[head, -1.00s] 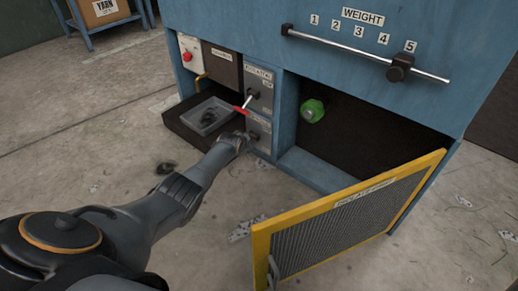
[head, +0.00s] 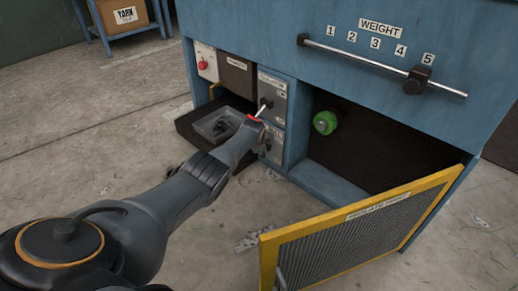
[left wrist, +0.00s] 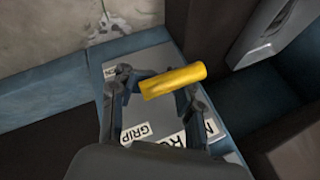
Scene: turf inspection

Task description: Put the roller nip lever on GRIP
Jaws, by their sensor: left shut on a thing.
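The roller nip lever shows in the left wrist view as a yellow cylindrical handle (left wrist: 173,82), lying slightly tilted across my left gripper (left wrist: 153,88). The fingers are shut on it, one on each side. Behind it is a grey plate (left wrist: 155,60) with a GRIP label (left wrist: 135,132) at lower left and a partly hidden label beginning "RO" (left wrist: 170,143). In the head view my left gripper (head: 264,143) is at the lower grey plate, under the isolator plate (head: 273,90); my wrist hides most of it and the handle. My right gripper is not in view.
The red-handled isolator lever (head: 262,110) sticks out just above my left wrist, very close to it. A dark drawer (head: 192,127) with a grey tray (head: 215,127) is open at left. A yellow-framed mesh door (head: 350,235) stands open at right. A green knob (head: 325,122) sits inside the bay.

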